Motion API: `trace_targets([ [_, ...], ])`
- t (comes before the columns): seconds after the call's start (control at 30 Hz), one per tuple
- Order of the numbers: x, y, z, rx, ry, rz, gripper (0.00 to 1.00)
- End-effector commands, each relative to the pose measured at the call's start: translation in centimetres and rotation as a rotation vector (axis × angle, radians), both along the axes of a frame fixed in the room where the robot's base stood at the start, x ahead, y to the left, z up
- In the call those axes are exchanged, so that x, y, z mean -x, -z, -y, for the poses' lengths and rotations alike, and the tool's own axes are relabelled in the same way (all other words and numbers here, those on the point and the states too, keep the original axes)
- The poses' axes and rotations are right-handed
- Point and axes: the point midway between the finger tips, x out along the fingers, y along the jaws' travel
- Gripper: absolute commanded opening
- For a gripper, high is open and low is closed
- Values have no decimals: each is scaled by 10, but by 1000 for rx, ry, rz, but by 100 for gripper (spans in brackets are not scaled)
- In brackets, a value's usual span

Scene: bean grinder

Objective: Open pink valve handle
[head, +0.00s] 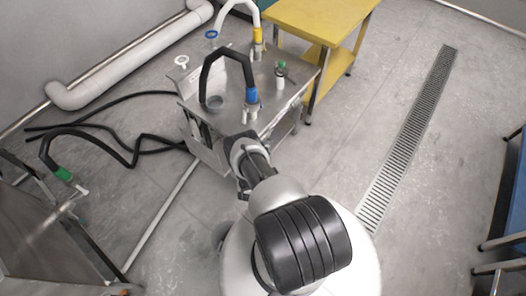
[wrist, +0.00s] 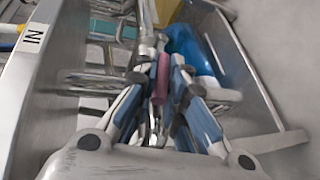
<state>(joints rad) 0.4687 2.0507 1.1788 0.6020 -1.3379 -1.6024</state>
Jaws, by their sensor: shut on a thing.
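The pink valve handle (wrist: 161,78) shows in the wrist view as a slim pink grip near the middle, standing between the two fingers. My gripper (wrist: 160,92) is shut on it, with one finger on each side near the tips. Metal pipe fittings lie behind and below the handle, partly hidden by the fingers. In the head view my gripper (head: 240,148) reaches the near side of the steel machine cart (head: 207,152). The handle cannot be made out there.
In the wrist view, steel side panels flank the gripper, the left one with an "IN" label (wrist: 29,40), and a blue object (wrist: 194,48) lies behind. In the head view a yellow table (head: 322,20) stands behind the cart, and black hoses (head: 130,150) lie left.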

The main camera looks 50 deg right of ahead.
Motion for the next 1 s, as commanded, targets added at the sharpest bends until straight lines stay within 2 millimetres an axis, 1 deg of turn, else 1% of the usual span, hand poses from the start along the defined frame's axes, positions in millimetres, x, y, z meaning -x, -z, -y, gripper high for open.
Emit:
trace_targets([
  [0.03, 3, 0, 2, 0, 10, -1, 0],
  [0.17, 4, 0, 2, 1, 11, -1, 0],
  [0.2, 4, 0, 2, 1, 12, -2, 13],
  [0.5, 2, 0, 1, 0, 6, -1, 32],
  [0.83, 2, -1, -1, 0, 3, -1, 32],
  [0.93, 5, -3, -9, -1, 2, -2, 32],
  [1.0, 9, -6, -18, -2, 0, -3, 32],
])
